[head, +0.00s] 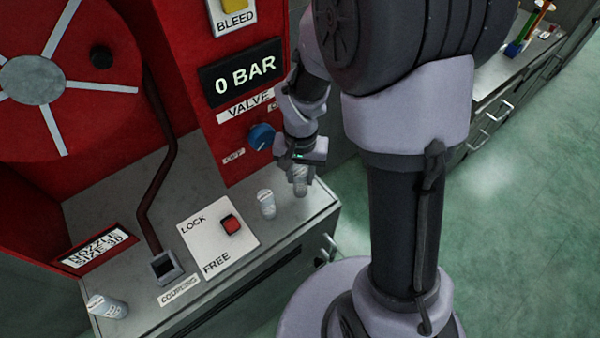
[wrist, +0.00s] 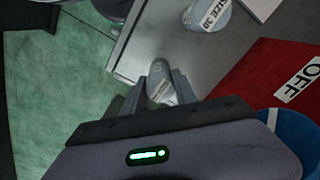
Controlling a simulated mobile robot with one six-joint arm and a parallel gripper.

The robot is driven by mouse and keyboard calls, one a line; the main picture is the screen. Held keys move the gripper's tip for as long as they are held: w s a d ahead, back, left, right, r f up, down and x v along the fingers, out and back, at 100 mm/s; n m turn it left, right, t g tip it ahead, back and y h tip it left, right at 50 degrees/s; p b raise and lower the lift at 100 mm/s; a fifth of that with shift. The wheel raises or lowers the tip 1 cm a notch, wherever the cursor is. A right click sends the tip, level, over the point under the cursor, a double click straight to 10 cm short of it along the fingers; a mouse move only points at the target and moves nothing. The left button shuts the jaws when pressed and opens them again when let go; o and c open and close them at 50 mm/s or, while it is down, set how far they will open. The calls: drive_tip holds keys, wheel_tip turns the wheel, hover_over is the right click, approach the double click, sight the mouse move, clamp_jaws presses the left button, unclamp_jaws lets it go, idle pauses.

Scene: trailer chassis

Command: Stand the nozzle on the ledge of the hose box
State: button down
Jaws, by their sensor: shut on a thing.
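My gripper (head: 300,166) is shut on a pale grey nozzle (head: 300,186) over the right end of the grey ledge (head: 150,190) of the red hose box. In the wrist view the held nozzle (wrist: 160,82) shows between the two dark fingers. It looks about upright, its lower end near the ledge top; I cannot tell whether it touches. A second nozzle (head: 266,204) stands on the ledge just left of it; in the wrist view a labelled nozzle (wrist: 208,14), reading SIZE 30, is beyond the fingers. A third nozzle (head: 108,306) is at the ledge's front left.
The red panel (head: 230,120) with a 0 BAR display (head: 240,73) and blue valve knob (head: 262,136) rises close behind my gripper. A lock plate (head: 217,236) with a red switch and a square coupling socket (head: 165,266) lie left. The ledge's right edge is close by.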

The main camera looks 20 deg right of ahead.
drive_tip(key=shift+f, duration=0.2)
drive_tip(key=c, duration=1)
unclamp_jaws()
drive_tip(key=shift+o, duration=0.2)
wheel_tip(320, 180, up, 17)
drive_tip(key=s+t+p, duration=0.1)
drive_tip(key=s+p, duration=0.1)
drive_tip(key=p, duration=0.2)
drive_tip(key=s+a+r+n+t+y, duration=0.1)
drive_tip(key=s+a+r+t, duration=0.3)
drive_tip(key=s+r, duration=0.5)
drive_tip(key=shift+s+a+t+y, duration=0.2)
drive_tip(key=shift+s+t+y, duration=0.25)
drive_tip(key=shift+s, duration=0.8)
